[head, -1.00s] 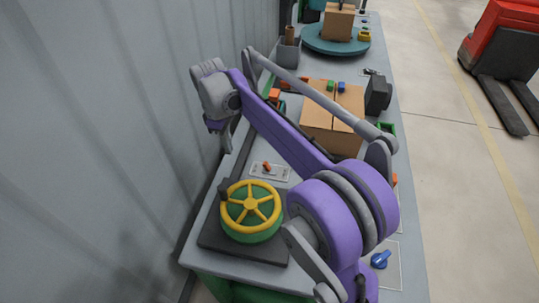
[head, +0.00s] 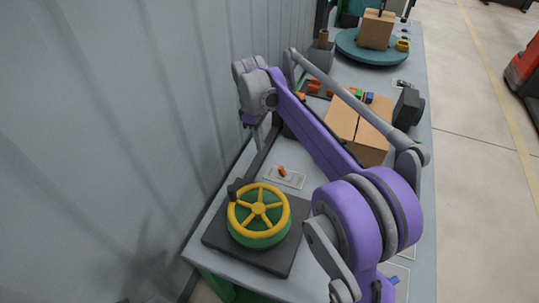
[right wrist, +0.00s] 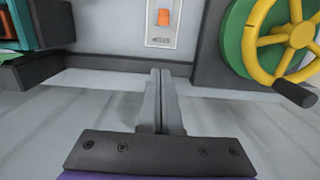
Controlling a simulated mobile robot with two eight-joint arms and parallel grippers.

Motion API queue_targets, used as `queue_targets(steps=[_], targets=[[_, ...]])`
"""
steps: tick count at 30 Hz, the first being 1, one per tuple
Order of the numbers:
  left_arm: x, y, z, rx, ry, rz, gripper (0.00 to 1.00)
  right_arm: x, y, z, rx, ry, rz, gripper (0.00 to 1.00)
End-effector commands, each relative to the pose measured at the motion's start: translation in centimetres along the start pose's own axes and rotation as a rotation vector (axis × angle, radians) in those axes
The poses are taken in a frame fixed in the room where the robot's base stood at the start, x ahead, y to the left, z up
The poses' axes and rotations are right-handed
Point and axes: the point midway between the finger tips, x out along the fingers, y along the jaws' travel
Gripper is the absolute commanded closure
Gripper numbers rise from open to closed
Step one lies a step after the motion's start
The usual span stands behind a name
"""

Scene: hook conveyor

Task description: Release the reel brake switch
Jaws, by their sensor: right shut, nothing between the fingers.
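An orange switch lever (head: 282,171) sits on a small pale plate (head: 292,180) on the bench, behind the reel. The lever also shows at the top of the right wrist view (right wrist: 163,17). The reel, green with a yellow spoked wheel (head: 259,212) and a dark handle, stands on a dark base (head: 285,262) at the near end. My right gripper (right wrist: 160,74) is shut and empty, its fingertips pointing toward the switch plate and apart from it. In the head view it hangs beyond the switch, near the wall, partly hidden by my arm. My left gripper is not in view.
A cardboard box (head: 372,143) and a black block (head: 408,107) stand farther along the bench. Beyond them is a teal turntable (head: 350,50) with another box (head: 376,30). A grey corrugated wall (head: 130,120) runs along the left. A blue knob (head: 393,281) is at the bench's right edge.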

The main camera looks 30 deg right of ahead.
Motion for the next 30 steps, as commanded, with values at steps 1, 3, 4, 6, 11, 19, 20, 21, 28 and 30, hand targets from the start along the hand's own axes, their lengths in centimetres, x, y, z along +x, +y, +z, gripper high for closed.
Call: queue_targets(steps=[1,3,4,6,11,19,20,21,28,30], targets=[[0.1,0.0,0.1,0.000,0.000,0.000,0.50,0.6,0.0,0.0,0.000,0.000,0.000,1.00],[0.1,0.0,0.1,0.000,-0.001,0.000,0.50,1.6,0.0,0.0,0.000,0.000,0.000,1.00],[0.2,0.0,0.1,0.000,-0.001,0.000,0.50,2.2,0.0,0.0,0.000,0.000,0.000,1.00],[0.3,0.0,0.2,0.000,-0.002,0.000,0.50,3.6,0.0,0.0,0.000,0.000,0.000,1.00],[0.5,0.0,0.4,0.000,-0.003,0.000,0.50,7.2,0.0,0.0,0.000,0.000,0.000,1.00],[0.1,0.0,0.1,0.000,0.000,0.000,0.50,8.7,0.0,2.2,0.003,0.000,0.001,1.00],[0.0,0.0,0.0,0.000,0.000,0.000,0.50,8.5,0.0,2.6,0.003,0.000,0.001,1.00],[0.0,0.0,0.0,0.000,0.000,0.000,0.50,8.4,0.0,2.9,0.002,0.000,0.001,1.00],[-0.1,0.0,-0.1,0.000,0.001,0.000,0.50,8.2,0.0,3.8,0.000,0.000,0.000,1.00],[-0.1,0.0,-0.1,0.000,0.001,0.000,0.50,8.2,0.0,3.8,0.000,0.000,0.000,1.00]])
